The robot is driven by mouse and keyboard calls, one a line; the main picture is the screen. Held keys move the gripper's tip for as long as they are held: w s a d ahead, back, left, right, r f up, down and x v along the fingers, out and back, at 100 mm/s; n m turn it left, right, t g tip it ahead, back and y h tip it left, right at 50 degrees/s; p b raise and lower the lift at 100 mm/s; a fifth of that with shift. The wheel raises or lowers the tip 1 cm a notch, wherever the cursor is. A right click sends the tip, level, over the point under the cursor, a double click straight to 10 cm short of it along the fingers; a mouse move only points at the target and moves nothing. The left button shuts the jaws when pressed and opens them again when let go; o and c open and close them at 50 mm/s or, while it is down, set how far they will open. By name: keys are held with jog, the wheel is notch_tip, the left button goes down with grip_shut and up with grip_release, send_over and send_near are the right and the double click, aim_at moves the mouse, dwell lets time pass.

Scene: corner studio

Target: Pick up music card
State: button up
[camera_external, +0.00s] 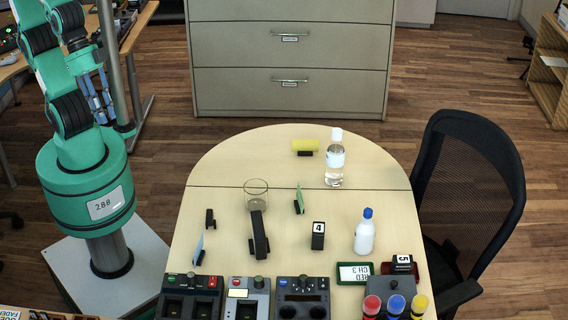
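Two thin upright cards stand edge-on to the camera on the pale table (230,190). A green card (299,198) stands in a small dark holder near the table's middle. A light blue card (198,249) stands in a dark holder near the left edge. Their faces are too narrow to read, so I cannot tell which is the music card. My green and black arm (70,110) rises from its base left of the table, apart from both cards.
A clear glass (256,190), a dark handset-like object (259,234), a clear bottle (335,160) and a white bottle with blue cap (364,234) stand around the cards. Control boxes (302,297) line the front edge. A black chair (470,190) is at the right.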

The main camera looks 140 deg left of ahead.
jog(key=w+a+f+n+g+p, duration=0.2)
jog(key=w+a+f+n, duration=0.15)
jog(key=w+n, duration=0.45)
jog(key=w+a+f+n+g+p, duration=0.2)
jog(key=w+f+n, duration=0.3)
jog(key=w, duration=0.4)
jog(key=w+a+f+n+g+p, duration=0.1)
jog(key=w+a+f+n, duration=0.2)
jog(key=f+n, duration=0.3)
jog(key=w+a+f+n+g+p, duration=0.1)
jog(key=f+n, duration=0.5)
jog(key=f, duration=0.7)
jog(key=w+a+p, duration=0.1)
jog(key=w+a, duration=0.1)
jog(key=w, duration=0.1)
jog(key=shift+w+a+g+h, duration=0.3)
jog(key=shift+w+h, duration=0.1)
jog(key=shift+f, duration=0.15)
jog(key=b, duration=0.2)
send_over(197, 252)
jog(key=a, duration=0.2)
notch_tip(197, 252, down, 8)
jog(key=shift+d+f, duration=0.2)
jog(key=shift+d, duration=0.05)
